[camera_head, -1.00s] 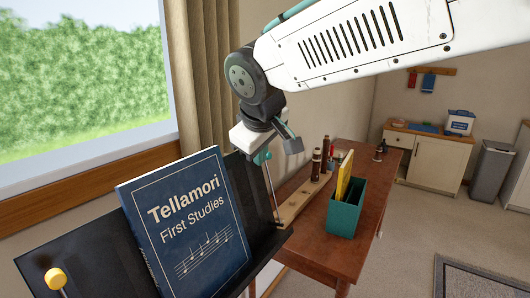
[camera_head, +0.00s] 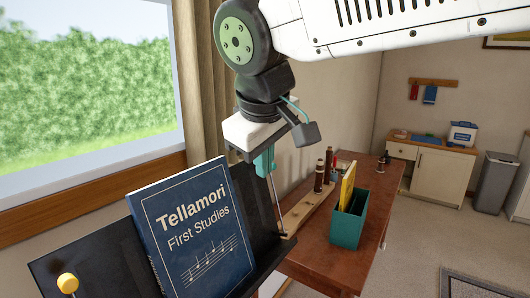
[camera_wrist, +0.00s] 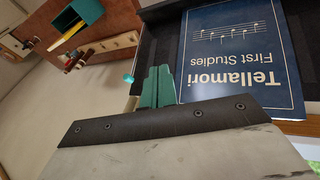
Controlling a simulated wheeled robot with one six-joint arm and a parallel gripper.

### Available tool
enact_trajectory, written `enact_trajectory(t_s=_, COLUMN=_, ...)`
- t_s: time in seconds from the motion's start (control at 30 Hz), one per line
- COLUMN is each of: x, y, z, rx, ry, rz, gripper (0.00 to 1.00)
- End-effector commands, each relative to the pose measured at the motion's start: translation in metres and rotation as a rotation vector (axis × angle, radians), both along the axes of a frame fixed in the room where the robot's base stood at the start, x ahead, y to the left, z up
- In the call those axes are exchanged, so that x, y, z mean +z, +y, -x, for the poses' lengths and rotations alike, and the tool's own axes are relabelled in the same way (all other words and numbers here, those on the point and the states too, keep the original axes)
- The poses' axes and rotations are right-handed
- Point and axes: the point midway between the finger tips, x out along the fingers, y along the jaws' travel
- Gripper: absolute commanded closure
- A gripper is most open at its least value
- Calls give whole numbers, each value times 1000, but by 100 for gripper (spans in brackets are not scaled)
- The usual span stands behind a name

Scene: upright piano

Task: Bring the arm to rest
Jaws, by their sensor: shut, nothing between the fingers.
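My gripper shows in the head view (camera_head: 264,163) and in the wrist view (camera_wrist: 157,86). Its teal fingers are shut together with nothing between them. It points down near the right end of the black music stand (camera_head: 98,262), by the upper right corner of the blue book "Tellamori First Studies" (camera_head: 198,232). The book stands upright on the stand. A thin rod (camera_head: 278,210) rises from the stand below the fingers. In the wrist view a small teal knob (camera_wrist: 128,78) shows just left of the fingers, seemingly apart from them.
A yellow knob (camera_head: 68,283) is at the stand's left. The window and curtain (camera_head: 216,110) are close on the left.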

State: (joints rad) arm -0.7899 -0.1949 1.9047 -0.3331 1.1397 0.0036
Motion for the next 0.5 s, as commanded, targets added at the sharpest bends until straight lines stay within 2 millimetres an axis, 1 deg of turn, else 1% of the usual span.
enact_trajectory(t_s=0.03, x=-14, y=-23, z=10, rx=-40, ry=42, rz=1, gripper=100)
enact_trajectory(t_s=0.07, x=-23, y=-36, z=17, rx=-68, ry=68, rz=-1, gripper=100)
enact_trajectory(t_s=0.1, x=-34, y=-56, z=25, rx=-110, ry=101, rz=-5, gripper=100)
enact_trajectory(t_s=0.17, x=-51, y=-88, z=40, rx=-179, ry=151, rz=-15, gripper=100)
enact_trajectory(t_s=0.2, x=-63, y=-109, z=52, rx=-232, ry=184, rz=-25, gripper=100)
enact_trajectory(t_s=0.27, x=-80, y=-141, z=71, rx=-317, ry=228, rz=-46, gripper=100)
enact_trajectory(t_s=0.3, x=-91, y=-161, z=85, rx=-375, ry=257, rz=-62, gripper=100)
enact_trajectory(t_s=0.37, x=-107, y=-188, z=106, rx=-465, ry=293, rz=-90, gripper=100)
enact_trajectory(t_s=0.4, x=-117, y=-203, z=120, rx=-523, ry=312, rz=-110, gripper=100)
enact_trajectory(t_s=0.5, x=-138, y=-233, z=150, rx=-653, ry=340, rz=-160, gripper=100)
